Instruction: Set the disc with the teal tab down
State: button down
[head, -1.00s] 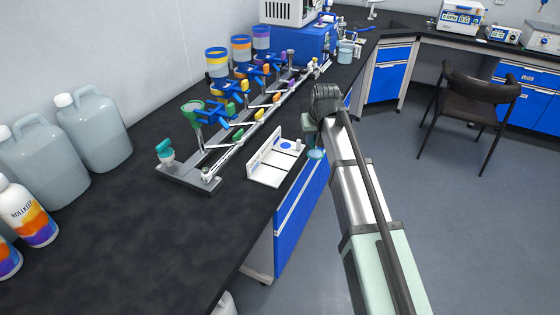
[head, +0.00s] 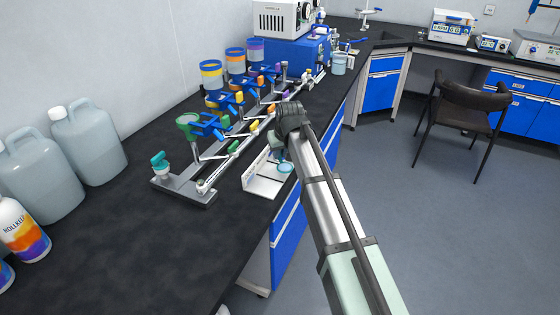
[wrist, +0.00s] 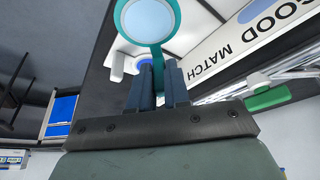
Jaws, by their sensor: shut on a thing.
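The disc with the teal tab (wrist: 148,18) has a pale blue face and a teal rim. Its tab runs down between the fingers of my gripper (wrist: 160,75), which is shut on it. In the head view the disc (head: 286,168) is over the right part of a white stand (head: 262,188) with an upright back panel. The wrist view shows "GOOD MATCH" on that panel (wrist: 235,48) and part of a blue round mark (wrist: 143,59) behind the tab and fingers. My arm and the disc hide part of the stand. I cannot tell whether the disc touches it.
Large jugs (head: 88,140) line the wall. The black bench (head: 130,235) is bare in front, and its edge runs close by the stand.

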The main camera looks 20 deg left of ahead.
aim_at(280, 160)
jog(key=shift+f, duration=1.8)
jog(key=c, duration=1.1)
grip_release()
jog(key=shift+f, duration=0.1)
jog(key=v, duration=1.2)
